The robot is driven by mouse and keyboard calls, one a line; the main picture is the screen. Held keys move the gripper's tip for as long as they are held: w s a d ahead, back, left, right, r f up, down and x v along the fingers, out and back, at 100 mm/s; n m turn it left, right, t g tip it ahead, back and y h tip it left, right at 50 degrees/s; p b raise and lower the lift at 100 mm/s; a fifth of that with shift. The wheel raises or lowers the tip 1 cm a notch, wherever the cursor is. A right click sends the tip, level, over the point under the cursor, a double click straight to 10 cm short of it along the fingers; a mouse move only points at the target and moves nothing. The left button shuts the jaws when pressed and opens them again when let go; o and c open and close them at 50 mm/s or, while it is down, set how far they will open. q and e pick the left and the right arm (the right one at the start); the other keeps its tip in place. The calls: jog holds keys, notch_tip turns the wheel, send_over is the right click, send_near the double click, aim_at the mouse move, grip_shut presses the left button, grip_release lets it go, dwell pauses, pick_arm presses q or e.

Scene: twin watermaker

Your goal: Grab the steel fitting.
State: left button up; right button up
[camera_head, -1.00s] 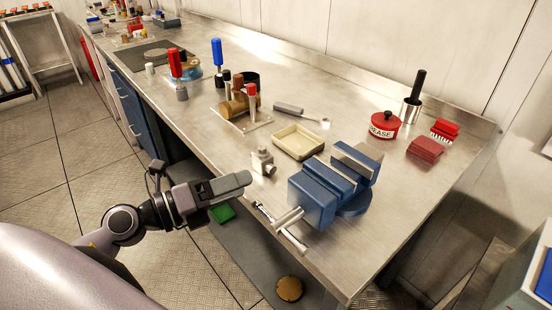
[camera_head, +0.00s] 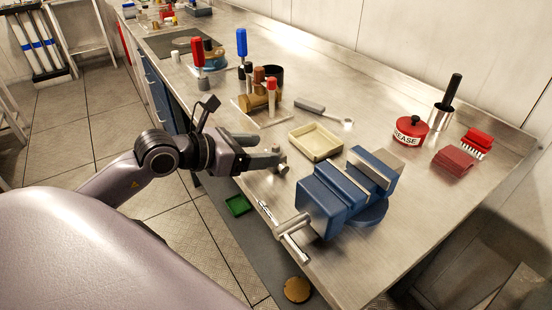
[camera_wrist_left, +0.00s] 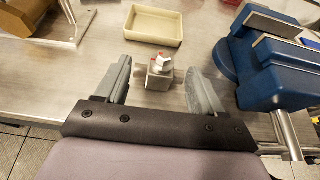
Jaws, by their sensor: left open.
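The steel fitting (camera_wrist_left: 159,77) is a small grey metal block with a lighter angular top. It stands on the bench. In the left wrist view it sits between the two spread fingers of my left gripper (camera_wrist_left: 158,88), with a gap on each side. In the head view my left gripper (camera_head: 262,156) reaches over the bench's front edge from the left, and its fingers hide most of the fitting (camera_head: 282,166). My left gripper is open and empty. My right gripper is not in view.
A blue vise (camera_head: 325,200) stands close to the right of the fitting. A cream tray (camera_head: 315,143) lies just behind it. A brass valve on a plate (camera_head: 262,104) is at the back left. A red grease pot (camera_head: 410,131) stands farther right. Bare bench (camera_head: 372,108) lies behind the tray.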

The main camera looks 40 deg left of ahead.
aim_at(272, 150)
pick_arm(q)
jog(key=shift+d+p+x, duration=0.2)
jog(key=shift+p+x, duration=0.2)
jog(key=shift+x, duration=1.9)
jog(key=shift+r, duration=0.1)
grip_shut()
